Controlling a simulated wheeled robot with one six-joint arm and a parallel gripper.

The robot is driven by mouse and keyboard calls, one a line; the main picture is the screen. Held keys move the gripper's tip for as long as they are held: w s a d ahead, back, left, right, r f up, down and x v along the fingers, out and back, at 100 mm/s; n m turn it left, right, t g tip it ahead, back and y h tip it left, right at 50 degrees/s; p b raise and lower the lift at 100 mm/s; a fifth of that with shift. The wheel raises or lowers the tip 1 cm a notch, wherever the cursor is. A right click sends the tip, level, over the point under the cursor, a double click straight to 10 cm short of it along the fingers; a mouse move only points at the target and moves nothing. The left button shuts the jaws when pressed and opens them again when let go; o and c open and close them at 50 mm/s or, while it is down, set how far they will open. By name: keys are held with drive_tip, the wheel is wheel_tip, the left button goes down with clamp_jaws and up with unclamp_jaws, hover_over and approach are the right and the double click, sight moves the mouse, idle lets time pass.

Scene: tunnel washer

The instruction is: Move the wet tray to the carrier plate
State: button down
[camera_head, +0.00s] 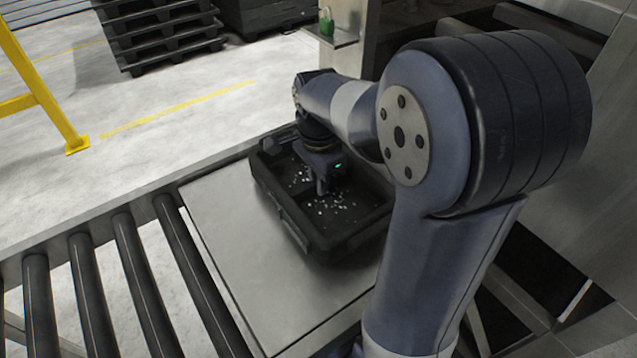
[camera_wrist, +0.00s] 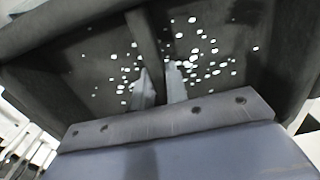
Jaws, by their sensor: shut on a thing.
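The wet tray (camera_head: 345,242) is black and rectangular, with a central divider and white droplets scattered on its floor. In the head view it is over the right part of a flat steel plate (camera_head: 235,255), which may be the carrier plate; I cannot tell whether it touches the plate. My gripper (camera_head: 322,187) reaches down into the tray and is shut on its divider. In the wrist view the tray (camera_wrist: 60,60) fills the upper picture, and the fingers (camera_wrist: 160,85) sit on either side of the divider.
A roller conveyor (camera_head: 115,270) lies left of the plate. A yellow rail (camera_head: 40,85) stands on the floor at the far left. Stacked black pallets (camera_head: 160,35) stand at the back. A small green object (camera_head: 326,22) is on a metal ledge. Steel panels border the right.

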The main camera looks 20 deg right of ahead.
drive_tip(key=shift+f, duration=0.6)
drive_tip(key=shift+f, duration=0.1)
drive_tip(key=c, duration=1.4)
unclamp_jaws()
wheel_tip(320, 180, up, 12)
drive_tip(key=shift+p, duration=0.3)
drive_tip(key=shift+s, duration=0.1)
